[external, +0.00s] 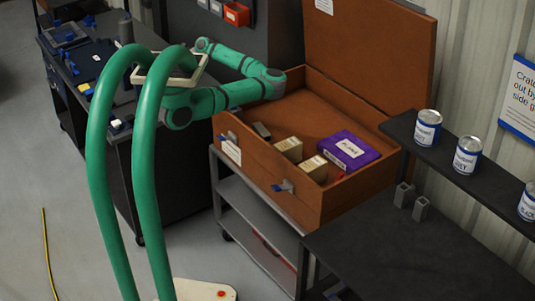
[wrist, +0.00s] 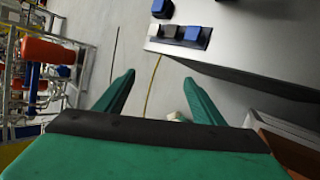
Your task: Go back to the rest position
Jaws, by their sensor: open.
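Nothing is held. In the external view my green arm is folded: it reaches right to the crate's left side, then bends back up and left. Its far end is small near the dark cabinet, and the fingers cannot be made out there.
An open brown crate (external: 309,207) on a grey cart (external: 243,204) holds a purple box (external: 346,150) and several smaller boxes. A dark workbench (external: 65,82) stands left. Cans line a shelf (external: 455,173) at right. The wrist view shows metal racking (wrist: 75,60) at left.

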